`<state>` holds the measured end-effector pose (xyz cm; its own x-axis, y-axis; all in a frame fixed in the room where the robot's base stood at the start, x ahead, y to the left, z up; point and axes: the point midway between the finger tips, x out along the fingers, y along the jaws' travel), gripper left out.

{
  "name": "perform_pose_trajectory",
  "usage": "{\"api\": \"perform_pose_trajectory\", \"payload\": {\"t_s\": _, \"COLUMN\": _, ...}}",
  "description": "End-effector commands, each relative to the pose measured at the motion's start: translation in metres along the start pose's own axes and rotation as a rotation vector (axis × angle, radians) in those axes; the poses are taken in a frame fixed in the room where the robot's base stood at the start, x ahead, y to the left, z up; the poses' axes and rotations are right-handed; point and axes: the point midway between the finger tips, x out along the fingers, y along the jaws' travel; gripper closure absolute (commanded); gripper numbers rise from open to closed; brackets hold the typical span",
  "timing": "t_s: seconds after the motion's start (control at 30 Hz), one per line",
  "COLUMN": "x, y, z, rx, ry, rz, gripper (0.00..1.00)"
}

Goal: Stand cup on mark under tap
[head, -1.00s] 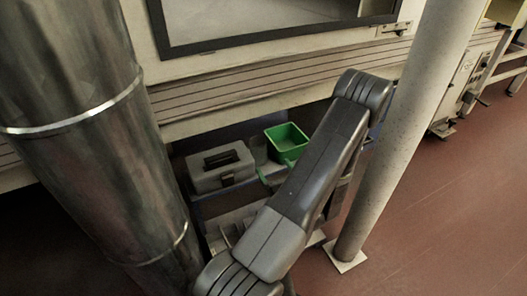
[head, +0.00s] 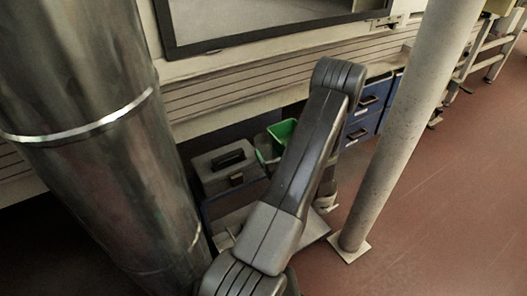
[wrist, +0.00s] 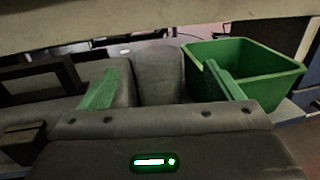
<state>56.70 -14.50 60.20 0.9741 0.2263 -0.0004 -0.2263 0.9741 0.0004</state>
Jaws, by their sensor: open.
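My gripper (wrist: 162,72) shows in the wrist view with its two green-faced fingers spread apart. A grey rounded shape (wrist: 158,70) shows between and beyond the fingers; I cannot tell what it is or whether it is touched. I cannot make out a cup, a tap or a mark in either view. In the head view my arm reaches down and away, and it hides my gripper.
A green open bin (wrist: 262,72) is close beside the right finger; it also shows in the head view (head: 282,130). A grey case (head: 222,160) stands left of it. A metal duct (head: 85,120) and a pale post (head: 405,130) flank my arm. Blue drawers (head: 362,128) are behind.

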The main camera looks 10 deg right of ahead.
Motion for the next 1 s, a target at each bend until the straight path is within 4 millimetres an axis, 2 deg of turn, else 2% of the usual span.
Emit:
{"api": "perform_pose_trajectory", "payload": {"t_s": 0.3, "x": 0.043, "y": 0.005, "z": -0.001, "rx": -0.003, "ry": -0.002, "rz": 0.002, "gripper": 0.14}}
{"api": "perform_pose_trajectory", "payload": {"t_s": 0.63, "x": 0.049, "y": 0.004, "z": -0.001, "rx": 0.0, "ry": -0.001, "rz": 0.0, "gripper": 0.16}}
{"api": "perform_pose_trajectory", "payload": {"t_s": 0.9, "x": 0.049, "y": 0.004, "z": -0.001, "rx": 0.0, "ry": -0.001, "rz": 0.0, "gripper": 0.69}}
{"api": "perform_pose_trajectory", "payload": {"t_s": 0.97, "x": 0.049, "y": 0.004, "z": -0.001, "rx": 0.0, "ry": -0.001, "rz": 0.0, "gripper": 0.78}}
{"api": "perform_pose_trajectory", "payload": {"t_s": 1.0, "x": 0.049, "y": 0.004, "z": -0.001, "rx": 0.0, "ry": -0.001, "rz": 0.0, "gripper": 0.78}}
